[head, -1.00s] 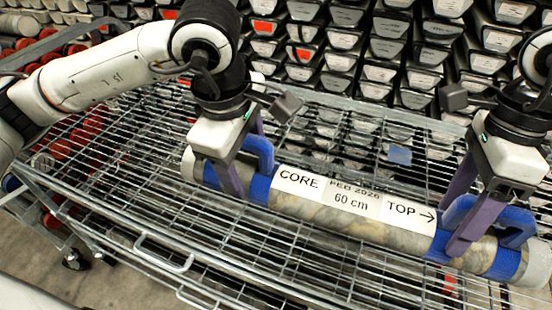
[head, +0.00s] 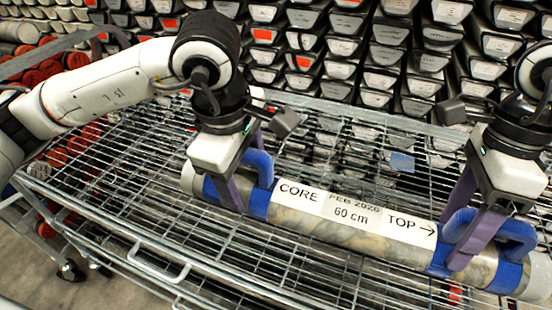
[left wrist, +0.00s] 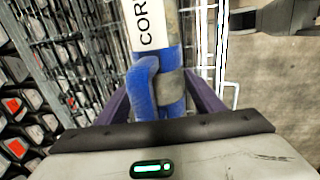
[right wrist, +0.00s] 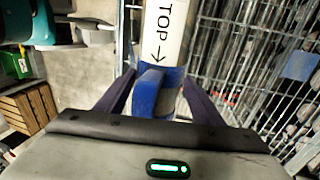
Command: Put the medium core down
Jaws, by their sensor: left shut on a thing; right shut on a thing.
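The medium core (head: 300,212) is a long grey-brown cylinder with blue bands and handles and a white label reading "CORE", "FEB 2026", "60 cm" and "TOP" with an arrow. It lies along the wire rack (head: 160,222), tilted down to the right in the head view; I cannot tell whether it touches the wires. My left gripper (head: 243,190) is shut on its left blue handle (left wrist: 145,88). My right gripper (head: 463,240) is shut on its right blue handle (right wrist: 150,92). The fingertips are partly hidden by the core and handles.
Rows of stacked core trays (head: 350,60) with white and red labels fill the background behind the rack. Red-capped tubes (head: 60,155) lie at the left. The rack's left part is bare wire, with a metal handle (head: 158,262) at its front edge.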

